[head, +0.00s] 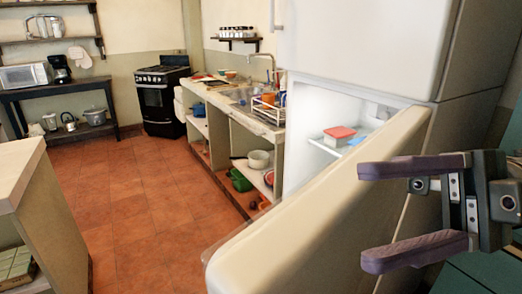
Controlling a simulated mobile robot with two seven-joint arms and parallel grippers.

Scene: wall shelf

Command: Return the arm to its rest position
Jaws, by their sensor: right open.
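My right gripper (412,210) is in the lower right of the head view. Its two purple-grey fingers are spread apart with nothing between them. It is in front of the fridge (365,40) and beside the pale, swung-open lower door (290,230). I cannot tell whether the gripper touches the door. My left gripper is not in view.
A red-lidded container (339,133) sits inside the fridge. A counter (225,100) with a sink and a dish rack (268,112) runs back to a black stove (160,98). A pale cabinet (40,205) stands at the left. The tiled floor (135,205) between is clear.

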